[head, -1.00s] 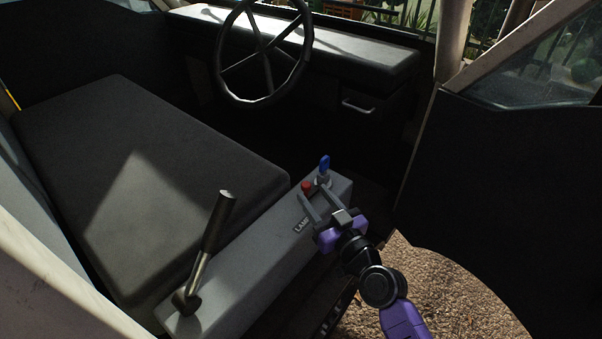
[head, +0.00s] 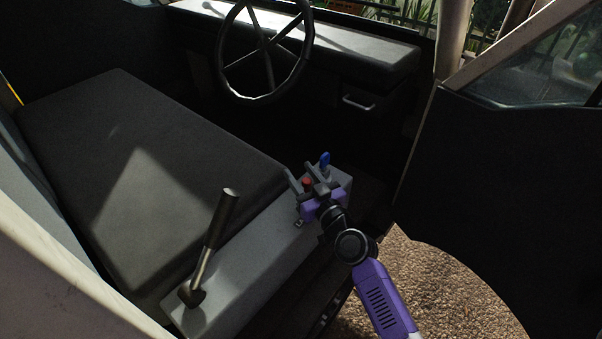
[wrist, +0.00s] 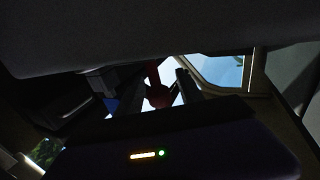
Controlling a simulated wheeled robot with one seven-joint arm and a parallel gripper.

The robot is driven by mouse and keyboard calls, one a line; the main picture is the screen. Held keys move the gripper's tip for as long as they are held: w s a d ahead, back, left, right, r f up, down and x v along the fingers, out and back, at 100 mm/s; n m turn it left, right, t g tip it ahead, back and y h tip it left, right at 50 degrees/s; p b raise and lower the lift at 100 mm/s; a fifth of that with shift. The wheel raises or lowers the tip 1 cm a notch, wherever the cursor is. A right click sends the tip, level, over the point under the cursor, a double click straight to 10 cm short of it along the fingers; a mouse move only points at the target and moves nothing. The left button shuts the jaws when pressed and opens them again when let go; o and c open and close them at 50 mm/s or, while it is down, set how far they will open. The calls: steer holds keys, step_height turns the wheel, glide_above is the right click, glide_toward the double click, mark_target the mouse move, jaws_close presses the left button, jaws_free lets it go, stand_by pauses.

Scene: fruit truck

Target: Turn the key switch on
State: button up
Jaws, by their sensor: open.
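The key switch with its blue key (head: 324,160) stands upright at the far end of the grey console box (head: 250,240). A red knob (head: 307,183) sits on the console just left of and nearer than the key. My gripper (head: 300,172) is open over the console's far end, its fingers reaching past the red knob. The knob shows between the two dark fingers in the wrist view (wrist: 158,95); I cannot tell whether they touch it. The blue key is beyond my gripper, outside the fingers. The key's base is partly hidden by my gripper.
A lever with a dark grip (head: 224,215) rises from the console's near end. A black seat (head: 140,170) lies left of the console. The steering wheel (head: 262,45) and dashboard (head: 350,45) are beyond. Gravel ground (head: 430,290) shows at the right.

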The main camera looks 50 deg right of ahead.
jaws_close()
stand_by(1.3)
